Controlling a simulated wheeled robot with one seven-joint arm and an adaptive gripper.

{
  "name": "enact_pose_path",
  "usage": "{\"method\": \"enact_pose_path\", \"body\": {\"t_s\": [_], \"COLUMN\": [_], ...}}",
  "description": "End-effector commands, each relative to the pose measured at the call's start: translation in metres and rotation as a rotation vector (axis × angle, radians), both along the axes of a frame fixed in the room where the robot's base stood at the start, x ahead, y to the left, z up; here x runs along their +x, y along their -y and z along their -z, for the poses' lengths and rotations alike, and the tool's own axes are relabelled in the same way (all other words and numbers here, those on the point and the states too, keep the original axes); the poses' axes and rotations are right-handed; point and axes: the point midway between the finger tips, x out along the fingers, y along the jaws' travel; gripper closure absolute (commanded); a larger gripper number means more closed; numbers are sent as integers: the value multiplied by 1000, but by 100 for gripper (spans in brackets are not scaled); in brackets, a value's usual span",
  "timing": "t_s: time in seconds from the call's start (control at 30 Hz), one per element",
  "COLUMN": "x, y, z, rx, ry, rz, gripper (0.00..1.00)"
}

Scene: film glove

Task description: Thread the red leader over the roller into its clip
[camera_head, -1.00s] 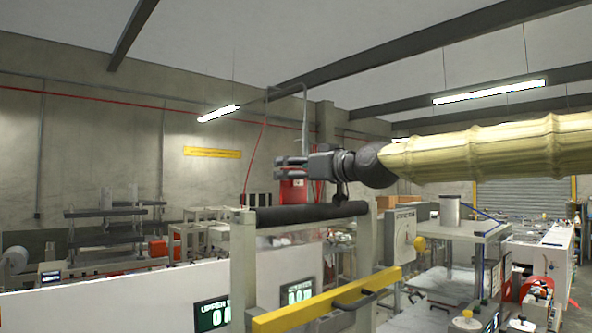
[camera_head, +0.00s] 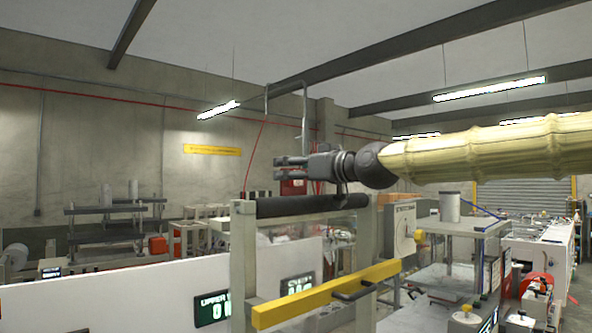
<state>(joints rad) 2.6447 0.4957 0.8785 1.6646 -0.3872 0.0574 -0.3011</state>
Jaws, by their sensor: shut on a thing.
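My gripper (camera_head: 280,168) points left, just above the dark roller (camera_head: 310,205), with its fingertips over the roller's left part. Its two dark fingers lie one above the other. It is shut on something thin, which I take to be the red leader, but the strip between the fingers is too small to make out. A thin red line (camera_head: 256,150) runs down to the left of the fingers; I cannot tell whether it is the leader or a pipe on the wall. The roller lies level between two pale posts. I cannot make out the clip.
A yellow bar (camera_head: 325,296) crosses the front of the roller frame. A white panel (camera_head: 120,300) with green displays stands in front. The space above the roller, left of my gripper, looks clear.

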Motion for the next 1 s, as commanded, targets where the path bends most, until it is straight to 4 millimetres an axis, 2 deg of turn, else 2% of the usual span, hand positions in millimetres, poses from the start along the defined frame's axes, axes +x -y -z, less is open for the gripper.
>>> {"method": "enact_pose_path", "body": {"t_s": [0.7,0.73,0.8,0.87,1.0], "x": [0,0,0,0,0], "y": [0,0,0,0,0], "z": [14,13,13,13,13], "rx": [0,-1,-1,-1,0], "ry": [0,-1,-1,-1,0], "rz": [0,0,0,0,0], "gripper": [54,28,15,5,5]}}
